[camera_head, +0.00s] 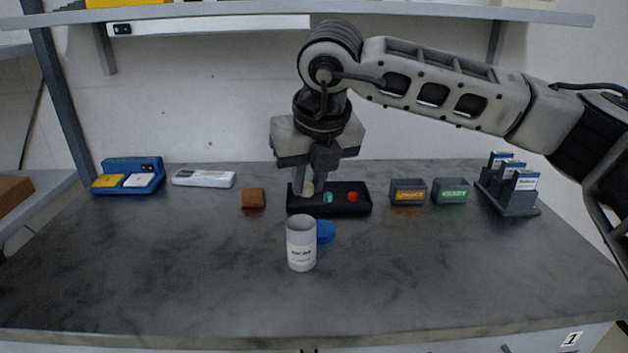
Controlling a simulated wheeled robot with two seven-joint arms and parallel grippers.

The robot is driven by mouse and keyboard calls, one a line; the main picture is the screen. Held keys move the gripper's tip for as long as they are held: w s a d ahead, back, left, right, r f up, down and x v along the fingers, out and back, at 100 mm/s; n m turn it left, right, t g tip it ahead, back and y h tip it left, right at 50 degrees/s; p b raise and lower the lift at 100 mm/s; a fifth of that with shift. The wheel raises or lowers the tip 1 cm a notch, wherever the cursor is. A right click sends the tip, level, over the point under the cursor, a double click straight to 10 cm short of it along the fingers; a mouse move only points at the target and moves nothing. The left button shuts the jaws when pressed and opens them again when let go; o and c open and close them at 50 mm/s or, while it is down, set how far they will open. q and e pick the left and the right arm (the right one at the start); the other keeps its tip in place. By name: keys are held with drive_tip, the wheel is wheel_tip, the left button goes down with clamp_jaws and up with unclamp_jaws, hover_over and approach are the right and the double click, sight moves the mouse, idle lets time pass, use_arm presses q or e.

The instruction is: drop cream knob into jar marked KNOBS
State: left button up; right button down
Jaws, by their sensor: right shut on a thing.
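The cream knob (308,188) is between the fingertips of my right gripper (309,182), which is shut on it. The gripper points down over the left end of a black block (345,208) that also bears a teal knob (328,197) and a red knob (352,197). I cannot tell whether the cream knob still touches the block. The white jar (301,250) stands upright and open in front of the block; its label is too small to read surely. A blue round thing (325,231), perhaps a lid, is partly hidden behind the jar. My left gripper is not in view.
A brown block (253,198), a white box (204,178) and a blue holder (130,190) stand to the left. Two small labelled bins (408,191) (450,190) and a rack (508,201) stand to the right. A shelf hangs above. The table front is clear.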

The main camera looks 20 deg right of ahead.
sight(313, 225)
drive_tip(key=shift+w+d+f, duration=0.3)
drive_tip(key=shift+w+d, duration=0.05)
drive_tip(key=shift+w, duration=0.2)
drive_tip(key=shift+w+d+f, duration=0.3)
drive_tip(key=shift+w, duration=0.2)
drive_tip(key=shift+w+d+f, duration=0.1)
drive_tip(key=shift+f, duration=0.25)
wheel_tip(313, 225, down, 4)
drive_tip(key=shift+r+b, duration=0.1)
drive_tip(key=shift+b, duration=0.75)
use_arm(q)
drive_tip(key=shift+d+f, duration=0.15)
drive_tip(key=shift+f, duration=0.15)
use_arm(e)
drive_tip(key=shift+f, duration=0.7)
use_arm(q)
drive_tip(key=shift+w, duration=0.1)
use_arm(e)
drive_tip(key=c, duration=1.2)
unclamp_jaws()
drive_tip(key=shift+c, duration=0.2)
drive_tip(key=shift+r, duration=0.1)
use_arm(q)
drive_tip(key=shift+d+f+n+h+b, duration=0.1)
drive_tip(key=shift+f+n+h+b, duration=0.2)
drive_tip(key=shift+b, duration=0.45)
use_arm(e)
drive_tip(key=v, duration=1.5)
drive_tip(key=shift+s+r, duration=0.3)
drive_tip(key=shift+s, duration=0.1)
